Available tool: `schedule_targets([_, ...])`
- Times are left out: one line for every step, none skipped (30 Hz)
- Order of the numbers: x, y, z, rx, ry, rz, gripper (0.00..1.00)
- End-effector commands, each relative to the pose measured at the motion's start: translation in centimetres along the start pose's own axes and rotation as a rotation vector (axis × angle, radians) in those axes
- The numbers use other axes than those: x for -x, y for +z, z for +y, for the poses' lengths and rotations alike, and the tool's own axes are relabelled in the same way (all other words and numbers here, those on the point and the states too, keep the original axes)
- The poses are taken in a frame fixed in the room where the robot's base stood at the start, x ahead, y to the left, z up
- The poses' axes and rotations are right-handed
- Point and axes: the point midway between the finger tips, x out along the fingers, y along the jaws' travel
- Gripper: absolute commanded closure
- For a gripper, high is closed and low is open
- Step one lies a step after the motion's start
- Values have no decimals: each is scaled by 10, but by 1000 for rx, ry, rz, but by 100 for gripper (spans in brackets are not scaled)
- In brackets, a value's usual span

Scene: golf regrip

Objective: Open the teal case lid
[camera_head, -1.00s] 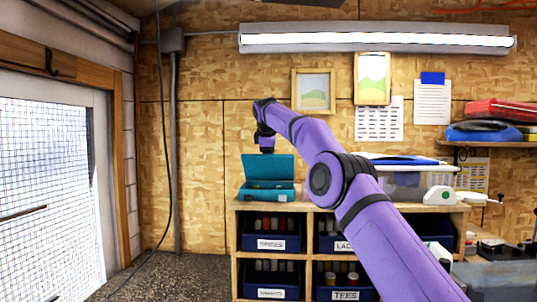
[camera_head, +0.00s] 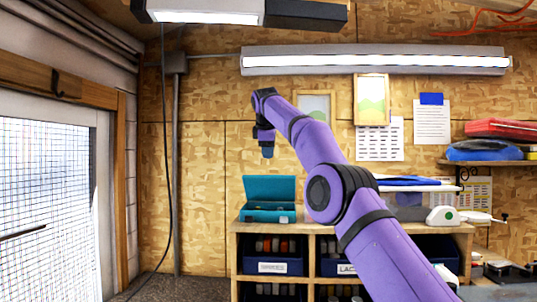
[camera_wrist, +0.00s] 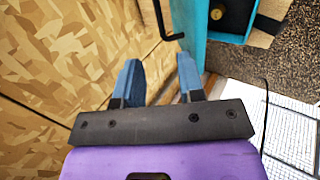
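The teal case (camera_head: 268,215) sits on top of the wooden shelf unit. Its lid (camera_head: 270,188) stands raised and tilted back, so the case is open. In the wrist view a teal panel edge (camera_wrist: 194,30) shows beside a dark interior. My gripper (camera_head: 267,153) is above the lid, pointing down and apart from it. In the wrist view its two blue fingers (camera_wrist: 157,80) are spread with nothing between them, so it is open. Most of the case's inside is hidden in the head view by its front wall.
A clear bin with a blue lid (camera_head: 410,190) stands to the right on the shelf unit (camera_head: 350,228). Labelled dark blue bins (camera_head: 272,267) fill the compartments below. A black hook-shaped rod (camera_wrist: 166,22) shows in the wrist view. The plywood wall (camera_head: 205,150) is behind.

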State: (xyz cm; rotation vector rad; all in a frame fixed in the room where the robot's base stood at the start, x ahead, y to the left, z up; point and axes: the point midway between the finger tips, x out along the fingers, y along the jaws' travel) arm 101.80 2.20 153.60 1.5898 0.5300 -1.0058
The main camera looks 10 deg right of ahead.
Motion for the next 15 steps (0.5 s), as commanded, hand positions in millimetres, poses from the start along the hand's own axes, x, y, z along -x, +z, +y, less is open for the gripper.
schedule_targets([0, 0, 0, 0, 0, 0, 64])
schedule_targets([0, 0, 0, 0, 0, 0, 64])
schedule_targets([0, 0, 0, 0, 0, 0, 64])
schedule_targets([0, 0, 0, 0, 0, 0, 69])
schedule_targets([0, 0, 0, -1, 0, 0, 76])
schedule_targets([0, -1, 0, -7, 1, -1, 85])
schedule_targets([0, -3, -1, -15, 3, -2, 92])
schedule_targets([-1, -5, -2, -27, 5, -3, 99])
schedule_targets([-1, -9, -3, -53, 12, -6, 100])
schedule_targets([-1, -14, -4, -79, 19, -7, 100])
schedule_targets([-1, -18, -6, -111, 26, -8, 100])
schedule_targets([-1, -24, -8, -163, 39, -11, 100])
schedule_targets([-2, -30, -10, -207, 49, -12, 100])
schedule_targets([-2, -36, -11, -256, 61, -12, 100])
schedule_targets([-3, -43, -14, -322, 77, -12, 100])
